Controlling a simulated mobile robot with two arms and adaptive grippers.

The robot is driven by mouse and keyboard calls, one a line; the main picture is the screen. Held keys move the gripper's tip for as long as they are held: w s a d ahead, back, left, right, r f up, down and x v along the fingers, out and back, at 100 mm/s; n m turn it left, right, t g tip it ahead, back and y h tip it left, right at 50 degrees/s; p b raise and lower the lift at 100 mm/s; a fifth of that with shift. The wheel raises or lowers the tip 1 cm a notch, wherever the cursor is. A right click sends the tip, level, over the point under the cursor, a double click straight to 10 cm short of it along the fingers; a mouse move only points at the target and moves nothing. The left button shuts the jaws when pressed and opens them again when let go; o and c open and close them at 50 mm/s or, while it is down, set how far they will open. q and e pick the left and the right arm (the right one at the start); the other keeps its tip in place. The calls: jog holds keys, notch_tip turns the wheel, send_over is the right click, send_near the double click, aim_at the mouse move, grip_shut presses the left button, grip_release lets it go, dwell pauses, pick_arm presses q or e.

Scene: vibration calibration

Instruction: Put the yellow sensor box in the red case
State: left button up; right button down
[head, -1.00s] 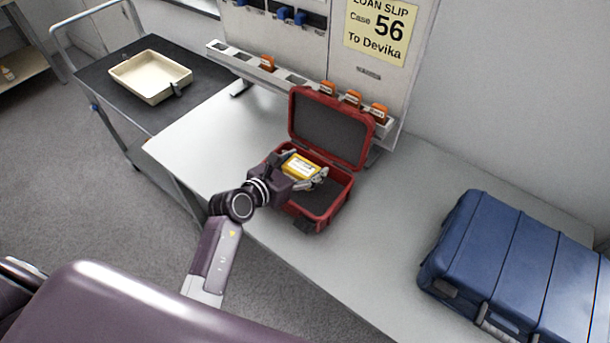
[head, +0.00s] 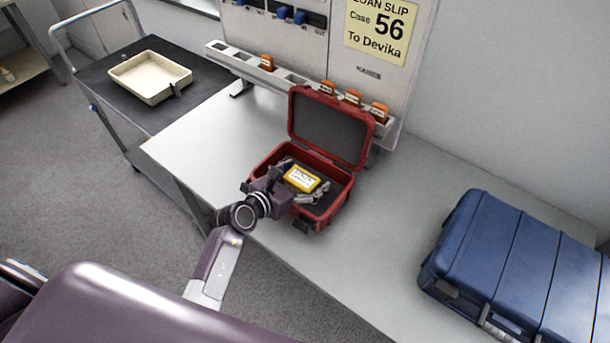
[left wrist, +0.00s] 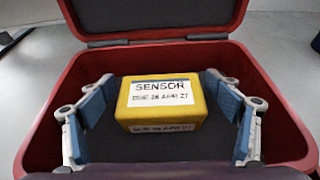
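The yellow sensor box (head: 301,178) lies inside the open red case (head: 330,212), label side up. In the left wrist view the sensor box (left wrist: 160,103) appears to sit on the dark case floor, with the red case (left wrist: 275,95) around it. My left gripper (head: 303,181) reaches into the case over the front left wall. In the left wrist view its fingers (left wrist: 162,118) are spread wide on both sides of the box, with visible gaps, so it is open. My right gripper is not in view.
The case lid (head: 331,130) stands open at the back. A blue suitcase (head: 520,265) lies at the right of the grey table (head: 385,255). A dark cart (head: 110,75) with a cream tray (head: 150,92) stands at the left. A slotted rack (head: 290,80) is behind.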

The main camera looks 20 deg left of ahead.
pick_arm(q)
jog(key=shift+r, duration=0.2)
jog(key=shift+s, duration=0.25)
jog(key=v, duration=1.1)
jog(key=shift+s+r+b, duration=0.2)
jog(key=shift+b, duration=0.2)
jog(key=shift+a, duration=0.15)
